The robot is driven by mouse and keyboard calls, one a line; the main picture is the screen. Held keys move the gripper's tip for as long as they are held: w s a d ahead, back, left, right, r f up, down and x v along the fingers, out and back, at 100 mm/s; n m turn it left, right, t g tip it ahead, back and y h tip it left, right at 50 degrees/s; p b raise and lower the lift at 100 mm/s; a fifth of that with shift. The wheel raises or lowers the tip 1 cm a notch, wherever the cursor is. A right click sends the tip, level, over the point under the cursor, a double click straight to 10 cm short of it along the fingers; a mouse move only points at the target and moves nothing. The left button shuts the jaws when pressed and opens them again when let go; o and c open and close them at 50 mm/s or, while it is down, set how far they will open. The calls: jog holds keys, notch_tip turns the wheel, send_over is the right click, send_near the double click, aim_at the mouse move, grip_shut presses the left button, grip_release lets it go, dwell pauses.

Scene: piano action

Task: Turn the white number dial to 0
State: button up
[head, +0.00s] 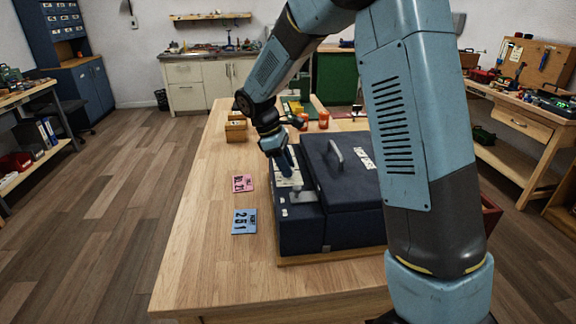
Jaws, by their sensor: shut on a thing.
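A dark blue case (352,215) with a grey handle stands on the wooden table, with a light panel (293,180) along its left side. My gripper (284,170) points down at this panel, with its jaws shut on what appears to be the white number dial. The dial is hidden behind the fingers and too small to make out, so its number cannot be read. A blue card (244,221) reading 251 and a pink card (242,183) with digits lie on the table left of the case.
Small wooden boxes (236,130) and orange containers (323,120) stand farther back on the table (200,240). My arm covers the case's right part. The front left of the table is clear. A workbench with tools (520,118) stands at the right.

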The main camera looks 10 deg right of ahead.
jog(key=m, duration=0.1)
jog(key=m+g, duration=0.1)
jog(key=m, duration=0.1)
jog(key=m+y, duration=0.1)
jog(key=m, duration=0.1)
jog(key=shift+w+r+g, duration=0.1)
jog(key=shift+w+g, duration=0.2)
jog(key=shift+m, duration=0.3)
jog(key=o, duration=1)
jog(key=v, duration=1.3)
jog(key=shift+w+d+r, duration=0.1)
jog(key=shift+w+r, duration=0.1)
jog(key=shift+r, duration=0.05)
